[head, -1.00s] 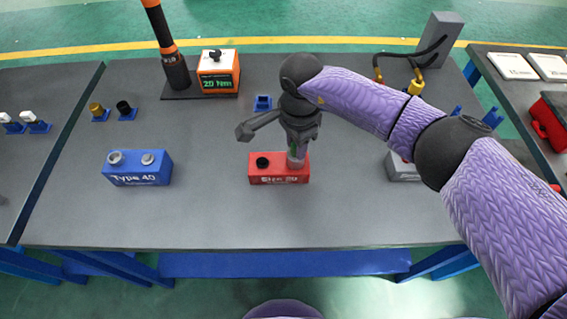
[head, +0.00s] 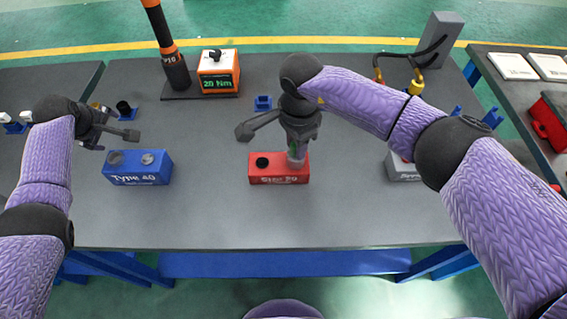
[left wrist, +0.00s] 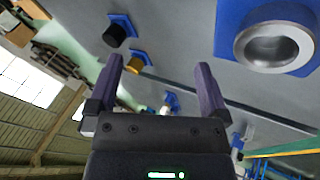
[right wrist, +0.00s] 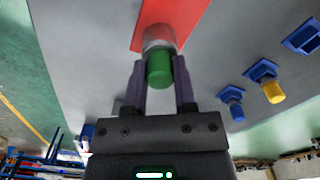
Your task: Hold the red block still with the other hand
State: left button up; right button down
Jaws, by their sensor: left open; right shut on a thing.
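The red block (head: 278,175) sits on the middle of the dark table, with a dark round top fitting at its left end. My right gripper (head: 297,150) is above its right end. In the right wrist view the right gripper (right wrist: 160,80) is shut on a green cylindrical piece (right wrist: 160,70), which stands at a grey metal socket (right wrist: 158,38) on the red block; I cannot tell how deep it sits. My left gripper (head: 118,138) is open and empty, above and behind the blue block (head: 138,170). It also shows in the left wrist view (left wrist: 158,85).
An orange display box (head: 218,75) and an orange-black tool (head: 170,60) stand at the back. A grey block (head: 402,170) lies right, partly behind my right arm. Black and yellow pieces in blue holders (left wrist: 118,28) are near my left gripper. The table between the blue and red blocks is clear.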

pick_arm(q)
jog(key=w+d+r+n+h, duration=0.1)
jog(key=w+d+r+h, duration=0.15)
jog(key=d, duration=0.35)
jog(key=n+g+h, duration=0.2)
jog(key=g+h, duration=0.2)
jog(key=h, duration=0.3)
send_near(252, 166)
jog(key=w+a, duration=0.2)
jog(key=w+a+f, duration=0.1)
jog(key=w+a, duration=0.1)
jog(key=w+a+f, duration=0.1)
jog(key=w+a, duration=0.1)
jog(key=w, duration=0.1)
jog(key=shift+w+f, duration=0.15)
jog(key=shift+f, duration=0.1)
jog(key=s+d+h, duration=0.1)
jog(key=s+d+g+h, duration=0.1)
jog(key=s+d, duration=0.1)
jog(key=s+d+f+n+g+h, duration=0.1)
jog(key=shift+s+d+f, duration=0.1)
jog(key=shift+s+d, duration=0.25)
jog(key=shift+s+d+f+h, duration=0.1)
jog(key=shift+d+f+h, duration=0.15)
jog(key=shift+d, duration=0.1)
jog(key=x, duration=0.8)
jog(key=shift+s, duration=0.1)
jog(key=c, duration=1.3)
jog(key=shift+o, duration=0.2)
